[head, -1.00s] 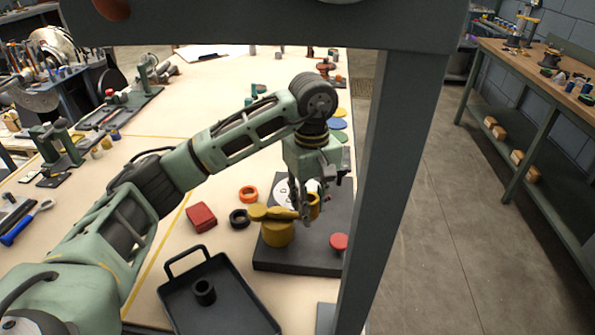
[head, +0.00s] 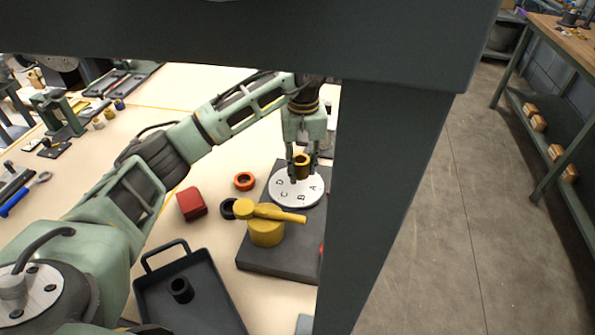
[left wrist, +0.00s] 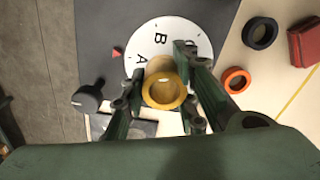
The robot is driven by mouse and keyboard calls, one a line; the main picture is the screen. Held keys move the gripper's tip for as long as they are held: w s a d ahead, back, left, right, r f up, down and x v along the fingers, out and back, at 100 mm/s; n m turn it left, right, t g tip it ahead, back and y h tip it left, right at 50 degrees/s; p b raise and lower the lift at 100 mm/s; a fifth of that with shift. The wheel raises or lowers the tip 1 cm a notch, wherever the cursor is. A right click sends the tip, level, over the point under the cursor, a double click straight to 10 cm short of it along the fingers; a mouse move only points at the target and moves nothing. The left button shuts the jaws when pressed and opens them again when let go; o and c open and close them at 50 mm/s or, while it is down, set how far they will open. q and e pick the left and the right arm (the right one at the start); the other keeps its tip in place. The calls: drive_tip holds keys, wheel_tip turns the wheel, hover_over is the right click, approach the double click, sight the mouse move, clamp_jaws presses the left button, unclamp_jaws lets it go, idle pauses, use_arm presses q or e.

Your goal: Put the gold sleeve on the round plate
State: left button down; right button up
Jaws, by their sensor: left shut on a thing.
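The gold sleeve (head: 302,172) is a short hollow ring, held upright between the fingers of my left gripper (head: 303,165). It also shows in the left wrist view (left wrist: 160,74), with its open bore facing the camera and a finger on each side. The round plate (head: 297,193) is white with letters A, B, C and D. The sleeve is over the plate's far part in the head view; I cannot tell whether it touches. In the left wrist view, the gripper and sleeve hide part of the plate (left wrist: 150,55). My right gripper is not in view.
The plate is on a dark base (head: 265,262). A yellow block (head: 266,234) with a yellow lever (head: 272,213) stands near it. An orange ring (head: 244,181), a red block (head: 191,204) and a black tray (head: 160,300) are to the left. A grey post (head: 385,190) blocks the right.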

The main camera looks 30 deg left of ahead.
sight(298, 185)
use_arm(q)
drive_tip(key=shift+w+a+f, duration=0.3)
drive_tip(key=shift+a+f, duration=0.15)
drive_tip(key=shift+a, duration=0.25)
drive_tip(key=shift+f, duration=0.4)
wheel_tip(298, 185, down, 3)
drive_tip(key=shift+a+f+p, duration=0.1)
drive_tip(key=shift+f+p, duration=0.05)
drive_tip(key=shift+p, duration=0.5)
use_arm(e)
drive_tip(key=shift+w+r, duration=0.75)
use_arm(q)
drive_tip(key=shift+f, duration=0.1)
drive_tip(key=c, duration=1.4)
unclamp_jaws()
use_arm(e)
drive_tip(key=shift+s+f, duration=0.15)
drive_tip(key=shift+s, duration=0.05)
